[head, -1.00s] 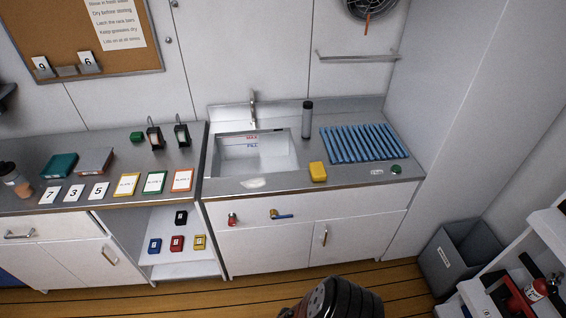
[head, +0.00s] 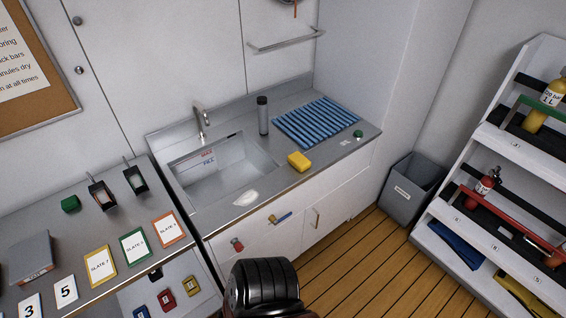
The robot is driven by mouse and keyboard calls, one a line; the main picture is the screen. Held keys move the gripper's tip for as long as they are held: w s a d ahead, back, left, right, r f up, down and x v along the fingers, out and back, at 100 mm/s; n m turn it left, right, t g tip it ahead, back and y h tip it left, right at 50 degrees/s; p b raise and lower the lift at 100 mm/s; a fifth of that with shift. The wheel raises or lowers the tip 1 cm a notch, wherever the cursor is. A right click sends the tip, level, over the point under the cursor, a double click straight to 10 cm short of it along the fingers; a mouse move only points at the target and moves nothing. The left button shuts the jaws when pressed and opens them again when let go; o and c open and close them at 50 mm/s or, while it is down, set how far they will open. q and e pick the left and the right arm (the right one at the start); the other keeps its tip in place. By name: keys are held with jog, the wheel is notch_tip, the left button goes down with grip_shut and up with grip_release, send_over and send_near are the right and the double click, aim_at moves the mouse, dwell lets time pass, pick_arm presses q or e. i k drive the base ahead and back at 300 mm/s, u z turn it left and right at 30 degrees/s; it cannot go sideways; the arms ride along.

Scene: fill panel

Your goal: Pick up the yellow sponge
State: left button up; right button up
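The yellow sponge (head: 299,161) lies on the steel counter at the front edge, between the sink basin (head: 222,172) and the blue ribbed drying mat (head: 316,121). Nothing touches or covers it. A dark rounded part of my own body shows at the bottom centre, well below and in front of the counter. Neither gripper's fingers can be seen in the head view.
A white lump (head: 246,198) lies on the counter's front edge. A grey bin (head: 410,188) and a rack (head: 500,190) stand to the right. Wooden floor (head: 372,262) is clear before the cabinet.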

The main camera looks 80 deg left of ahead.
aim_at(300, 162)
jog(key=u, duration=1.8)
